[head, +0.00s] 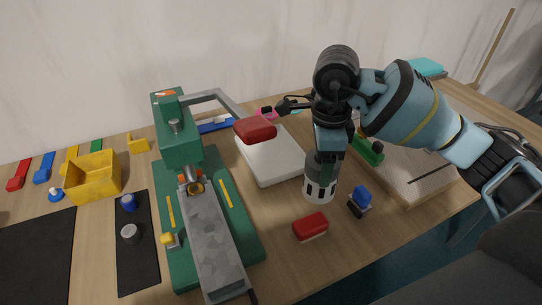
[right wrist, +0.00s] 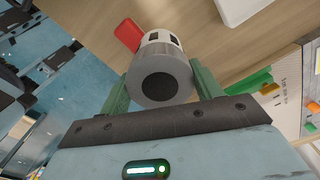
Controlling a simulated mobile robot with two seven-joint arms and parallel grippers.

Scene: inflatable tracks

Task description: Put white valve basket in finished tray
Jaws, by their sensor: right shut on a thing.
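The white valve basket (head: 319,190) is a short cylinder with a grey upper part and a white slotted lower part. It hangs upright under my right gripper (head: 322,160), which is shut on its grey part. In the right wrist view the two green fingers press on both sides of the basket (right wrist: 163,72). I cannot tell whether its lower end touches the table. A flat white tray (head: 262,168) lies just left of the basket; no label shows that it is the finished tray. My left gripper is not in view.
A green press (head: 178,140) with a red-handled lever stands left of the white tray. A red block (head: 310,226) and a blue-topped part (head: 360,201) lie near the basket. A shallow wooden-edged tray (head: 425,182) is at right. A yellow bin (head: 92,178) stands at left.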

